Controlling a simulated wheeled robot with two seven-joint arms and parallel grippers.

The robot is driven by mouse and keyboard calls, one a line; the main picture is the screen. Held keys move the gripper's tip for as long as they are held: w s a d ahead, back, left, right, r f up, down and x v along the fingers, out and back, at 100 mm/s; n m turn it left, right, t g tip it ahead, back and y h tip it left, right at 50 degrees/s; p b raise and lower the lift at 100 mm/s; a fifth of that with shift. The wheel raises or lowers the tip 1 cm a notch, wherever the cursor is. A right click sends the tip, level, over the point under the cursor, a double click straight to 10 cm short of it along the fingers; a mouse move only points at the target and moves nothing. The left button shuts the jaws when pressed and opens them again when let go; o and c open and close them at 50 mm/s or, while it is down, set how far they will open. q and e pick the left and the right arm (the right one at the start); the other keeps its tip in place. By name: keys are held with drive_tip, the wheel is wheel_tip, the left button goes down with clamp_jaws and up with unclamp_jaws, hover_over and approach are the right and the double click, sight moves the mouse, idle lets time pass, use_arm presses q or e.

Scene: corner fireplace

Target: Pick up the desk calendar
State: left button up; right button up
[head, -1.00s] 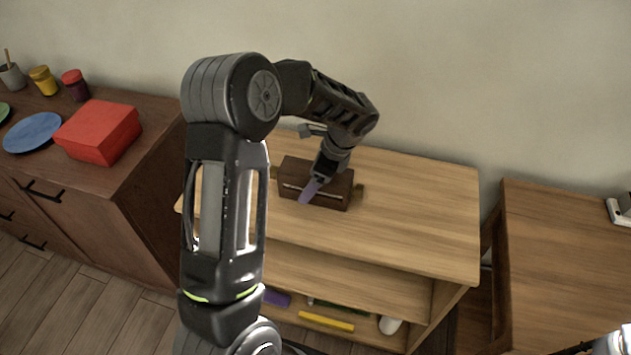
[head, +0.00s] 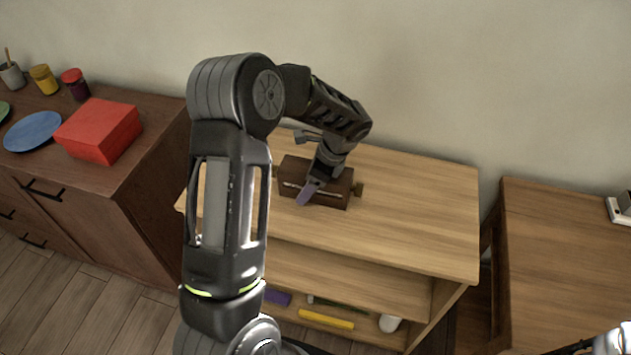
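The desk calendar (head: 339,195) looks like a dark brown wooden block with a small knob at its right end. It stands on the light wooden shelf unit in the middle of the head view. My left gripper (head: 309,190) points down at the front and top of the calendar, overlapping its middle. A purple-grey finger pad shows there. The arm hides part of the calendar, and I cannot tell whether the fingers are closed on it. A small part of my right arm's end (head: 602,345) shows at the bottom right corner, mostly cut off.
The shelf unit's top (head: 420,215) is clear right of the calendar. Its lower shelf holds a yellow item (head: 326,319), a purple item (head: 277,297) and a white item (head: 389,323). A dark cabinet at left carries a red box (head: 99,130) and blue plate (head: 33,131).

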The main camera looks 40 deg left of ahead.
sight(301, 167)
use_arm(q)
drive_tip(key=c, duration=1.5)
drive_tip(key=shift+r+b, duration=0.3)
drive_tip(key=shift+r, duration=4.75)
